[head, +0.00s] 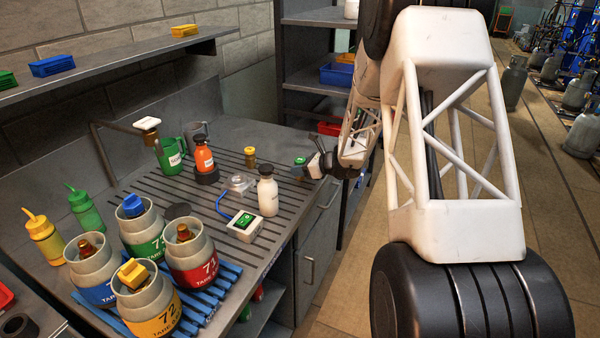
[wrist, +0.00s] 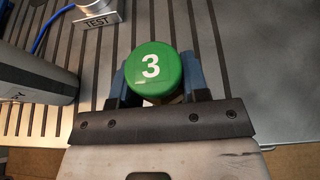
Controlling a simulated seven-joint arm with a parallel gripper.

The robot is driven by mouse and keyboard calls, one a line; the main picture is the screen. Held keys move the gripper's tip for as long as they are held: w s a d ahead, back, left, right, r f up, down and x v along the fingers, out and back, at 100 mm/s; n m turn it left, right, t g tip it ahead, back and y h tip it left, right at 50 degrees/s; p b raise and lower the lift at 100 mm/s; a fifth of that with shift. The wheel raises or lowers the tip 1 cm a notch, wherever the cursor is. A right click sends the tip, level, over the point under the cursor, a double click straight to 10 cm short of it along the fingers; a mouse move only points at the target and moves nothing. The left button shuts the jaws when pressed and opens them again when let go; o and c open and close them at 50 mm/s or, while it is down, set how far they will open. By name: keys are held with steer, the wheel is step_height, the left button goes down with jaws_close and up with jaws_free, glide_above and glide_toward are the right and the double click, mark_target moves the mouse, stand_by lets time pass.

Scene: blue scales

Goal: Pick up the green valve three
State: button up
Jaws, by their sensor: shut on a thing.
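The green valve three (wrist: 152,68) has a round green cap with a white "3" and shows in the middle of the wrist view. My gripper (wrist: 155,85) is shut on it, with one dark blue finger on each side of the cap. In the head view the green valve (head: 300,161) shows small at the tip of my gripper (head: 305,167), by the right edge of the slatted bench. The lower part of the valve is mostly hidden under its cap. I cannot tell whether it touches the bench.
A white bottle (head: 267,192) stands close to the left of my gripper. Grey numbered cylinders, such as the red-banded one (head: 192,262), stand on a blue rack. A brass valve (head: 250,157) stands behind the bottle.

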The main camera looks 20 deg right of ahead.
steer(key=shift+s+r, duration=0.4)
steer(key=shift+r, duration=0.4)
steer(key=s+a+r, duration=0.1)
steer(key=s+a, duration=0.1)
steer(key=s, duration=1.3)
steer(key=shift+a+r, duration=0.15)
steer(key=shift+a, duration=0.2)
steer(key=shift+w, duration=0.15)
